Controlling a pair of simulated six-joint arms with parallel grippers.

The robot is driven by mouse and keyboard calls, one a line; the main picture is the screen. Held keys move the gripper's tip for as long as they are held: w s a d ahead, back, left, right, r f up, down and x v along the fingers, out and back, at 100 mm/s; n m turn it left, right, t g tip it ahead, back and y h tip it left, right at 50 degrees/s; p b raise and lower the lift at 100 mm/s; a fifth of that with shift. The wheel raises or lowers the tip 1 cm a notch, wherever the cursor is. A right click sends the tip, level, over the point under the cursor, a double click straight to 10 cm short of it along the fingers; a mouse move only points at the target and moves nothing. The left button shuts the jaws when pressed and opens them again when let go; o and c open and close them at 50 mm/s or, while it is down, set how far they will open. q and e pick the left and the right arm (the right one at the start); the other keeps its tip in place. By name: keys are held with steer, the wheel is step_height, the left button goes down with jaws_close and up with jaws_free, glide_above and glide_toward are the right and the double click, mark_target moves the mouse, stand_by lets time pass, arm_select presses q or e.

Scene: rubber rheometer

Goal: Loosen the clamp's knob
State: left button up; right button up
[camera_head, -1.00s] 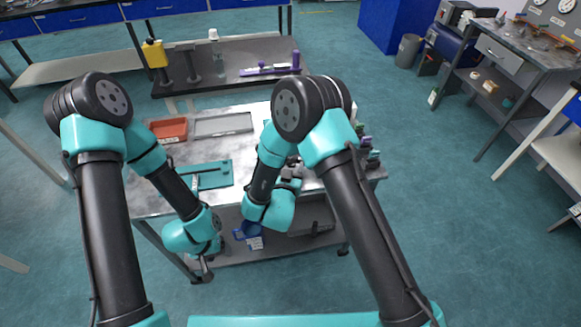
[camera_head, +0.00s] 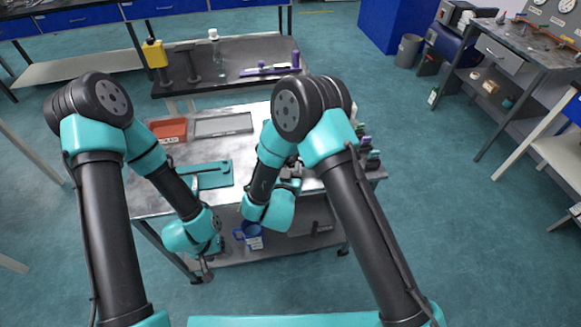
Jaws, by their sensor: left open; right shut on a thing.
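My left gripper (camera_head: 206,268) is open and empty, hanging low in front of the table's front edge, on the left. My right gripper (camera_head: 291,172) is over the right part of the steel table, mostly hidden behind my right wrist. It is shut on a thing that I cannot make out. Small dark grey parts show beside it, and I cannot tell whether they belong to the clamp or to the gripper. The clamp and its knob are not clearly visible.
The steel table (camera_head: 158,203) bears a red-orange tray (camera_head: 168,130), a grey tray (camera_head: 224,125) and a teal mat (camera_head: 212,172). Several small bottles (camera_head: 370,152) stand at its right edge. A blue container (camera_head: 249,232) is on the lower shelf.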

steer(key=n, duration=0.5)
stand_by(0.3)
steer(key=o, duration=0.9)
steer(key=shift+o, duration=0.2)
steer(key=v, duration=1.7)
steer(key=shift+s, duration=0.25)
steer(key=shift+a, duration=0.1)
